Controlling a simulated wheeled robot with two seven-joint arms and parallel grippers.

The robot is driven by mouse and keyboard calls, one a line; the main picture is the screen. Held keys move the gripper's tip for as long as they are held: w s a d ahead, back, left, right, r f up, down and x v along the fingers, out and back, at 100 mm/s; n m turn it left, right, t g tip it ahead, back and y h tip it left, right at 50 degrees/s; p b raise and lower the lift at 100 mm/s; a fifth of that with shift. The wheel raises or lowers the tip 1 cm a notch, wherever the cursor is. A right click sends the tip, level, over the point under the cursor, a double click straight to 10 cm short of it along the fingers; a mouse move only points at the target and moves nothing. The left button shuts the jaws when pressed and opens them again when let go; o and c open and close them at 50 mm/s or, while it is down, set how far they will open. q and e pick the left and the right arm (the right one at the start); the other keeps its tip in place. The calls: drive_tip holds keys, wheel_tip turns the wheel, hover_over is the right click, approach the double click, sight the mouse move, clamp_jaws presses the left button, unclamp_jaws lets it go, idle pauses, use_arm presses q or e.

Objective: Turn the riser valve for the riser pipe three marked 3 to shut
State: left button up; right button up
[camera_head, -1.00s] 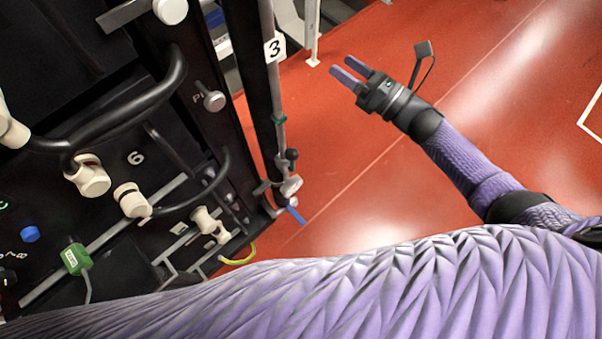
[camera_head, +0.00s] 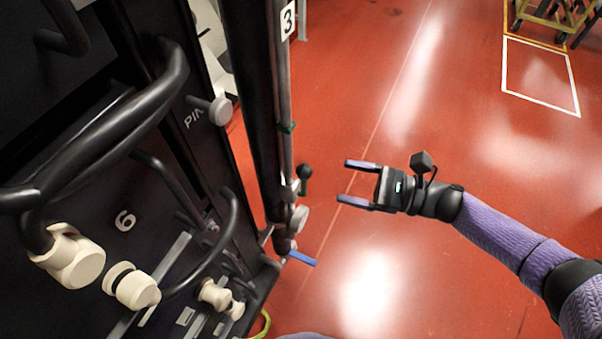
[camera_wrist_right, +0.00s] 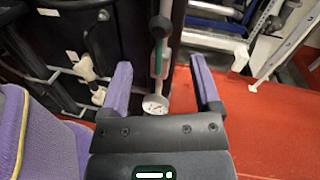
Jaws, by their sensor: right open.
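The riser pipe marked 3 (camera_head: 285,100) is a thin grey upright pipe with a white number plate (camera_head: 288,20) near the top of the head view. Low on it are a small lever with a black ball knob (camera_head: 304,172), a round pale dial (camera_head: 299,218) and a blue lever (camera_head: 302,258) pointing right. My right gripper (camera_head: 343,181) is open and empty, to the right of the ball knob and apart from it. In the right wrist view, the pipe (camera_wrist_right: 160,60) and dial (camera_wrist_right: 155,104) appear between the spread fingers, beyond them. My left gripper is out of view.
A black rack with hoses and cream connectors (camera_head: 138,290), marked 6, fills the left. A round knob (camera_head: 220,110) sticks out of its side. The red floor (camera_head: 400,270) right of the pipe is clear.

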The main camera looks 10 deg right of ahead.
sight(310, 172)
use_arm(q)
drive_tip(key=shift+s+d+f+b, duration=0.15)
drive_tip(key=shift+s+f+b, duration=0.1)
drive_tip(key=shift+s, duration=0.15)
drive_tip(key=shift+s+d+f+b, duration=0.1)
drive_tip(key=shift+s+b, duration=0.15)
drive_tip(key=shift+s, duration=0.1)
use_arm(e)
drive_tip(key=x, duration=0.8)
drive_tip(key=c, duration=0.7)
clamp_jaws()
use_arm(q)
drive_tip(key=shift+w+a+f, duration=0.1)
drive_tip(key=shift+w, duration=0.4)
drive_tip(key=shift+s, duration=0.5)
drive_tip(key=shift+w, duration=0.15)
